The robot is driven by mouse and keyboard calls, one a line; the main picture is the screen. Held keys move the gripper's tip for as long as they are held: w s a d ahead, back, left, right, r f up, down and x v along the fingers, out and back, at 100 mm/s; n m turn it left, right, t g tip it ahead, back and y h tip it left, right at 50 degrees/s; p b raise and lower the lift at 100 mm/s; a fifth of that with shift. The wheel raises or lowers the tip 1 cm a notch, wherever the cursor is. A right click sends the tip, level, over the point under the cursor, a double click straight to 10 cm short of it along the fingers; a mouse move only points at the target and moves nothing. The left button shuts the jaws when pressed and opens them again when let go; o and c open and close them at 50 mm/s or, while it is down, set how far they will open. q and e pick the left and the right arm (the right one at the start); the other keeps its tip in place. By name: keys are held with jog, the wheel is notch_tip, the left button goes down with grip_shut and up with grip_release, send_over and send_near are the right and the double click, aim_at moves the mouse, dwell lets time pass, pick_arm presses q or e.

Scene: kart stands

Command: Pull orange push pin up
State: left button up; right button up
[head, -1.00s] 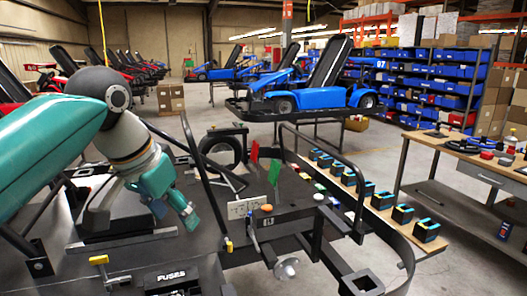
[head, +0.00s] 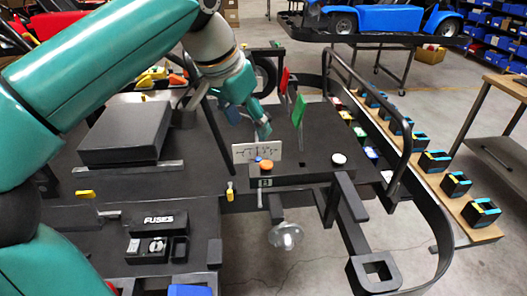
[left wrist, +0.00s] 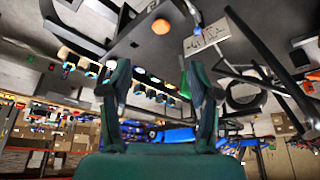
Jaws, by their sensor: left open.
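The orange push pin (head: 266,164) is a round orange knob on the dark kart chassis, beside a small white label plate (head: 257,151) with a drawing on it. It also shows in the left wrist view near the top (left wrist: 160,26). My left gripper (head: 247,121) is teal, open and empty. In the head view it hangs above and behind the push pin, apart from it. The left wrist view shows its two fingers (left wrist: 160,88) spread, with nothing between them. The pin's shaft is hidden. My right gripper is not in view.
A green flag-like plate (head: 299,110) and a red one (head: 284,80) stand close behind. A white knob (head: 339,159) sits right of the pin. A black tube rail (head: 402,150) bounds the right side. A FUSES box (head: 157,219) and a yellow handle (head: 230,192) lie left.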

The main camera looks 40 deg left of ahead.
aim_at(266, 164)
pick_arm(q)
jog(key=b+x, duration=0.1)
jog(key=x, duration=1.3)
jog(key=shift+s+a, duration=0.1)
jog(key=shift+a, duration=0.05)
grip_shut()
jog(key=shift+r+p, duration=0.65)
jog(key=shift+r, duration=0.05)
grip_release()
